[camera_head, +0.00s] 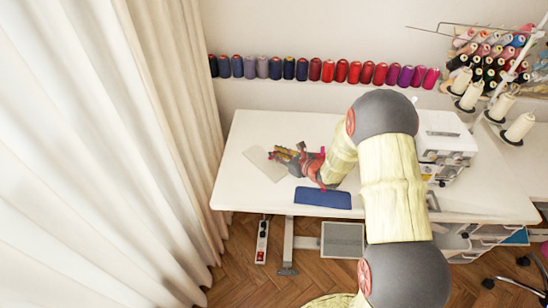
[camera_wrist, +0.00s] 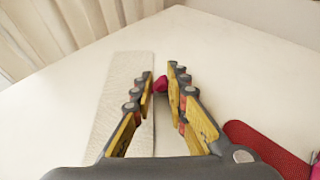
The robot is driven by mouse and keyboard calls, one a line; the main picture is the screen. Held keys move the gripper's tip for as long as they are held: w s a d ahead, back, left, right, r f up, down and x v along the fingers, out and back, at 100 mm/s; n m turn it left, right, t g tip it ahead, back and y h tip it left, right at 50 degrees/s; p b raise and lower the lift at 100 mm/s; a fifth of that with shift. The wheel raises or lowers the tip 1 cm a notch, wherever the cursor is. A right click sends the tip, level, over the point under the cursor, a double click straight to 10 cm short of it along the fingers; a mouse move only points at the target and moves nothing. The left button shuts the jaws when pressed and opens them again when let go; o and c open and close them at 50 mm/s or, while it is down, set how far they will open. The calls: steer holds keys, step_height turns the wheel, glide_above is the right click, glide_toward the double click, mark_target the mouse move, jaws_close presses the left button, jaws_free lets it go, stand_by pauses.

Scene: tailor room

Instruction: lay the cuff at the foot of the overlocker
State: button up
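I see no piece that is plainly the cuff. A flat pale beige piece (camera_head: 264,163) lies on the table, and it shows as a pale strip in the wrist view (camera_wrist: 118,105). The white overlocker (camera_head: 446,140) stands at the table's right, partly hidden by my arm. My gripper (camera_head: 274,153) is low over the left of the table, beside the beige piece. In the wrist view its fingers (camera_wrist: 161,77) are apart, the left one over the strip.
A dark blue flat piece (camera_head: 323,198) lies at the front table edge. A red piece with a dark edge (camera_wrist: 268,147) lies right of my gripper in the wrist view. Thread spools (camera_head: 330,71) line the wall. A curtain (camera_head: 150,150) hangs left. The table's back left (camera_head: 265,125) is clear.

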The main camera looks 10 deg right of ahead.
jaws_close()
steer(key=shift+r+p, duration=0.3)
steer(key=shift+r, duration=0.25)
step_height(320, 180, up, 2)
steer(key=shift+r+p, duration=0.25)
steer(key=shift+p, duration=0.4)
steer(key=s+d+r+p, duration=0.1)
steer(key=s+r+p, duration=0.1)
steer(key=s+r, duration=0.35)
steer(key=s+r+p, duration=0.2)
steer(key=s+r, duration=0.1)
steer(key=s, duration=0.5)
steer(key=w+a+r+m+h, duration=0.1)
steer(key=w+r+m+h, duration=0.1)
steer(key=w+r, duration=0.3)
step_height(320, 180, up, 3)
steer(key=shift+w+f+t, duration=0.1)
steer(key=shift+w+t, duration=0.05)
steer(key=shift+t, duration=0.15)
